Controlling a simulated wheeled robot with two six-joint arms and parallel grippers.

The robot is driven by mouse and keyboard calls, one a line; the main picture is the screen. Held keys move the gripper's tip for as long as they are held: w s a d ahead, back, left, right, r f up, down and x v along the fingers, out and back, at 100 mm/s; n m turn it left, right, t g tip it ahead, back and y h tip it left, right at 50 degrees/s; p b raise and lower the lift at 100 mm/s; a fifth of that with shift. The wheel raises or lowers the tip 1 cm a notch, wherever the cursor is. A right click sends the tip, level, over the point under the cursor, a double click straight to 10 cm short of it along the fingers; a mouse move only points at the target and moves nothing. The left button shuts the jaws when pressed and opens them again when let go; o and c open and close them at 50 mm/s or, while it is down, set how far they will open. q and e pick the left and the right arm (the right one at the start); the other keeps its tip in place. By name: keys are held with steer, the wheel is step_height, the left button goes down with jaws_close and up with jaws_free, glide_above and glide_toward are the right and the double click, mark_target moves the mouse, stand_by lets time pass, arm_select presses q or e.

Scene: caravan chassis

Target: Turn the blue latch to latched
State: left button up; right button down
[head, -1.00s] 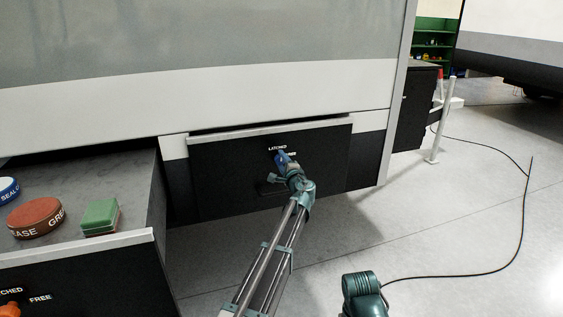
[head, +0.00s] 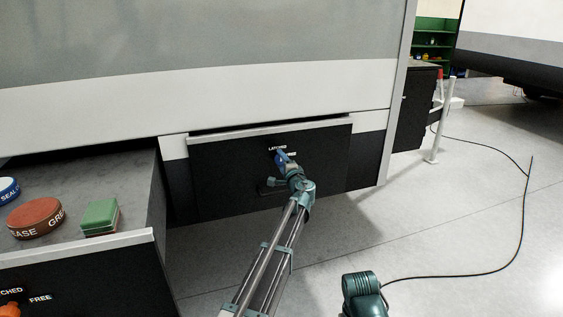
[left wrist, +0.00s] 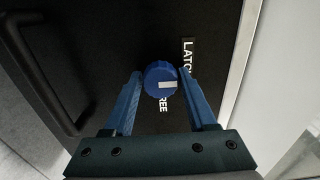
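The blue latch (head: 281,157) is a round knob on the black front of a drawer or hatch, just below the LATCHED label. In the left wrist view the blue latch (left wrist: 160,76) has a white mark on its lower half. The LATCHED label (left wrist: 189,60) is to its right and the FREE label (left wrist: 165,104) below it, partly covered. My left gripper (head: 283,171) is at the latch. In the left wrist view the fingers of my left gripper (left wrist: 159,80) are apart, one on each side of the knob, with narrow gaps. My right gripper is not in view.
A black handle (left wrist: 40,75) is beside the latch. A grey-topped open drawer (head: 130,180) at left holds a green box (head: 100,216), a red-brown tin (head: 36,216) and a blue tin (head: 8,190). An orange latch (head: 9,309) is at lower left. A cable (head: 460,273) crosses the floor.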

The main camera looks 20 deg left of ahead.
arm_select(q)
steer(key=shift+o, duration=1.3)
steer(key=shift+s, duration=0.1)
steer(key=v, duration=1.3)
steer(key=shift+s+d, duration=0.25)
